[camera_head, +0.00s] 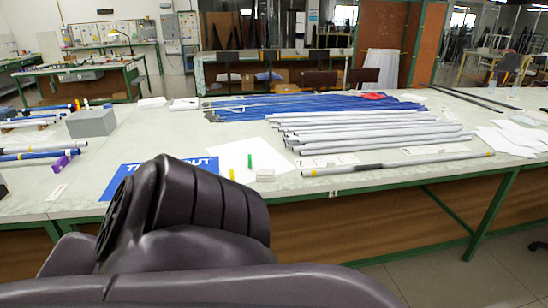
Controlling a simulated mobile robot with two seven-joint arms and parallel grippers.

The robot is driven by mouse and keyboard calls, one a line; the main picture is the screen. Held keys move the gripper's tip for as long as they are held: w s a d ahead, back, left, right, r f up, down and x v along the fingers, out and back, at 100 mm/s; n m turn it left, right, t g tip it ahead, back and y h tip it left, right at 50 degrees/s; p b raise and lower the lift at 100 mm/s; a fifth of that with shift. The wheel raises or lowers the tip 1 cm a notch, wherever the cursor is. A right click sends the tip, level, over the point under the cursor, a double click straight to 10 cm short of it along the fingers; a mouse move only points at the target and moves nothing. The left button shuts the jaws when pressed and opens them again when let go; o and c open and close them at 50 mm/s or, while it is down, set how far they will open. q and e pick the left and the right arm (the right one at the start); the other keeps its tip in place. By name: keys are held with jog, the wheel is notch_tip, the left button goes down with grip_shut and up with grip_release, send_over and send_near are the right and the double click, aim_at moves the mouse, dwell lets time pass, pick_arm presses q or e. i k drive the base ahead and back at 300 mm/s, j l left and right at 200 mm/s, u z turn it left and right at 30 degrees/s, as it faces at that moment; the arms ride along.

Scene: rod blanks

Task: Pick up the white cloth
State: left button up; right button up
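No single item is plainly the white cloth. A white sheet (381,68) hangs in folds behind the table, beside an orange-brown panel, and looks like fabric. A loose pile of white sheets (512,140) lies at the table's right end; I cannot tell whether it is cloth or paper. A small whitish block-like item (265,175) lies at the front edge, near the middle. Dark purple links of my own arm fill the lower left and hide part of the table's front edge. Neither of my grippers shows.
The long green-edged table (400,182) carries grey rods (365,128), blue rods (300,104) and one long rod (400,163) along the front. A grey box (91,122), a blue printed sheet (130,178) and a purple item (64,161) lie left.

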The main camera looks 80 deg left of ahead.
aim_at(263, 176)
jog(key=k+j+u, duration=0.35)
jog(key=u, duration=2.15)
